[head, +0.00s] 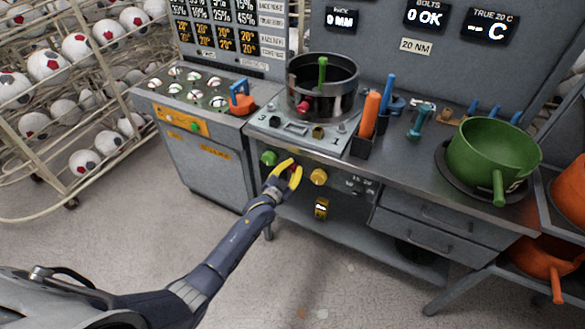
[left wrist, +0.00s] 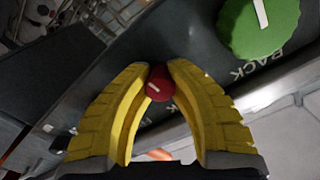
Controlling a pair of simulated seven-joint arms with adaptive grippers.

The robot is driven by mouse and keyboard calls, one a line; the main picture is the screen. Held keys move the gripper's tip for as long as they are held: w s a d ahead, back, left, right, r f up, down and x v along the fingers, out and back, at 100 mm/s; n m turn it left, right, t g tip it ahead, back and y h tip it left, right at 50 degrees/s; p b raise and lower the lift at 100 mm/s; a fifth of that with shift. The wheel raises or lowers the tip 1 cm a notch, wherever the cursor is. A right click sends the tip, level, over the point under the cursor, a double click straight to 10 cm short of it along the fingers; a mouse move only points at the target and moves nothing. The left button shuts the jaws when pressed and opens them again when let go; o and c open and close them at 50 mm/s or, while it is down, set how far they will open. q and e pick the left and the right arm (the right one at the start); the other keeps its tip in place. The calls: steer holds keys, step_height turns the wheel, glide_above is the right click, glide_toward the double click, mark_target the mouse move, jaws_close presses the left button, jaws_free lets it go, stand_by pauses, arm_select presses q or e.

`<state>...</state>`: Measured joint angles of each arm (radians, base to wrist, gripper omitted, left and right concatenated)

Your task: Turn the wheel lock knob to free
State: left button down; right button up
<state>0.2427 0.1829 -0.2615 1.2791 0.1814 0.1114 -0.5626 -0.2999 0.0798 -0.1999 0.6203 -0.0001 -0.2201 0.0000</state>
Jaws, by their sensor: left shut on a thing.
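My left gripper (head: 293,168) reaches up to the front panel of the grey bench. Its yellow fingers are shut on a small red knob (left wrist: 161,83) with a white line on its face, seen between the fingertips in the left wrist view. The fingers cover most of that knob in the head view. A green knob (head: 269,158) is just left of the gripper; it also shows at the upper right of the left wrist view (left wrist: 258,28), beside the word BACK. A yellow knob (head: 319,177) is to the right. The knob label is not readable. My right gripper is out of view.
On the bench stand a round metal pot-like ring (head: 322,88), a holder with an orange-handled tool (head: 369,115) and a green pan (head: 490,155). A yellow tag-like item (head: 321,208) hangs below the panel. Ball racks stand left; floor in front is clear.

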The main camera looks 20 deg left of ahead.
arm_select(q)
steer(key=n, duration=1.2)
steer(key=shift+n, duration=2.2)
steer(key=c, duration=1.1)
jaws_free()
steer(key=shift+s, duration=0.1)
steer(key=s+a, duration=0.2)
steer(key=s, duration=0.9)
steer(key=shift+s+a, duration=0.15)
steer(key=shift+s, duration=0.15)
